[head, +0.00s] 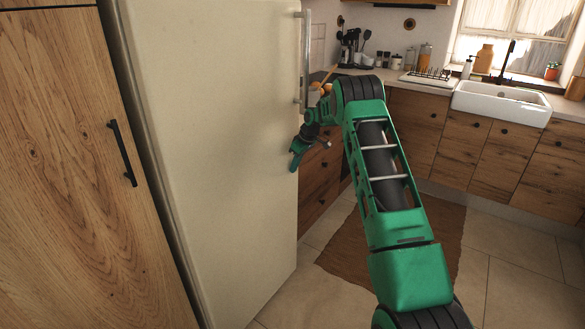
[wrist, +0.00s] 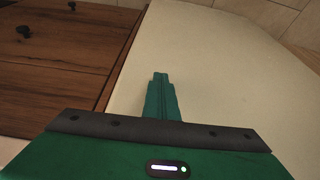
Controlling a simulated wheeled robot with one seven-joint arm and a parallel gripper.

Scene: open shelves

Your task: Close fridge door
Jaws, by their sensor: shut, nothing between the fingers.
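The cream fridge door (head: 215,150) fills the left middle of the head view, with a metal handle (head: 305,60) on its upper right edge. I cannot tell from here whether the door stands slightly ajar or flush. My gripper (head: 296,158) is beside the door's right edge, below the handle, with its fingers over the cream surface. In the wrist view, the shut, empty fingers (wrist: 160,78) point at the cream door panel (wrist: 215,70). Whether they touch it is unclear.
A tall wooden cabinet (head: 70,180) with a black handle stands left of the fridge. Wooden drawers (head: 318,180) and a counter with a white sink (head: 502,103) lie behind and to the right. A brown rug (head: 345,250) covers part of the tiled floor, which is otherwise open.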

